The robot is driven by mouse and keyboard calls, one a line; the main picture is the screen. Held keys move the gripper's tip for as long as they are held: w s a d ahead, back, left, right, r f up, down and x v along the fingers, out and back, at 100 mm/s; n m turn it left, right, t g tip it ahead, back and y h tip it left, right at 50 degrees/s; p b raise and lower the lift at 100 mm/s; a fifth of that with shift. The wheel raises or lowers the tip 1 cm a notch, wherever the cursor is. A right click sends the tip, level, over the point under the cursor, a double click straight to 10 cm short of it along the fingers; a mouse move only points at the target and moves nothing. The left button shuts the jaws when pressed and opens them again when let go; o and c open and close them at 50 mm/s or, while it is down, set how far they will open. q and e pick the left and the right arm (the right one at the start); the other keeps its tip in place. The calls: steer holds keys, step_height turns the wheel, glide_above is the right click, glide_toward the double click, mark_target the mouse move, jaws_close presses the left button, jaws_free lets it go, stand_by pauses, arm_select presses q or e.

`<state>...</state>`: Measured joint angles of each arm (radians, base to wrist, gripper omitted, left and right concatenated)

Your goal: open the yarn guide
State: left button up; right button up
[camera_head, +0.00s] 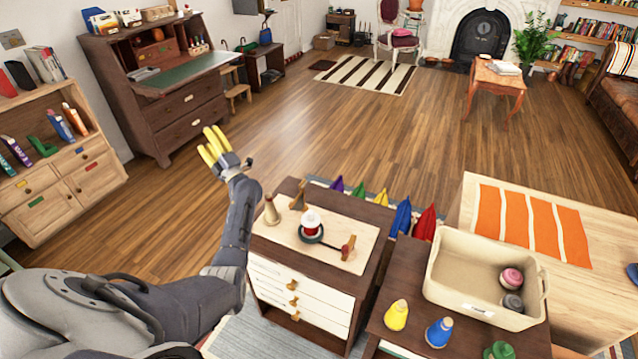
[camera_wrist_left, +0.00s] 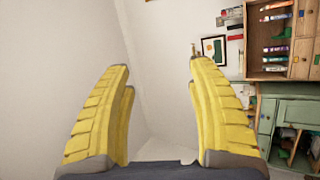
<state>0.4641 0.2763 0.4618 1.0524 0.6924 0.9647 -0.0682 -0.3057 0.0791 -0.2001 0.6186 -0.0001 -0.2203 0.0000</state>
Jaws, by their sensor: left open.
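A small device with a black ring, a white and red spool (camera_head: 311,223) and an arm ending in a wooden, red-marked piece (camera_head: 348,247) sits on a pale mat on the white-drawered cabinet (camera_head: 305,290). I take this device to be the yarn guide, but cannot tell whether it is open or closed. My left gripper (camera_head: 213,147) has yellow fingers and is raised over the floor, left of and beyond the cabinet, apart from the device. In the left wrist view its fingers (camera_wrist_left: 160,85) are spread with nothing between them, facing a pale wall. My right gripper is not in view.
A beige cone (camera_head: 271,211) and a small wooden stand (camera_head: 299,195) share the mat. Coloured pointed objects (camera_head: 401,217) stand behind the cabinet. A beige bin (camera_head: 450,286) and yellow (camera_head: 396,316) and blue (camera_head: 439,333) cones are at right.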

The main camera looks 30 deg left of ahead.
arm_select(q)
steer(key=d+r+n+g, duration=0.45)
steer(key=n+g, duration=0.35)
steer(key=n, duration=0.2)
steer(key=n+h, duration=1.5)
steer(key=h, duration=0.3)
glide_above(303, 182)
steer(key=d, duration=0.6)
steer(key=f, duration=0.2)
steer(key=shift+t, duration=0.3)
steer(key=x, duration=1.6)
steer(key=shift+w+a, duration=0.15)
steer(key=shift+a, duration=0.05)
jaws_close()
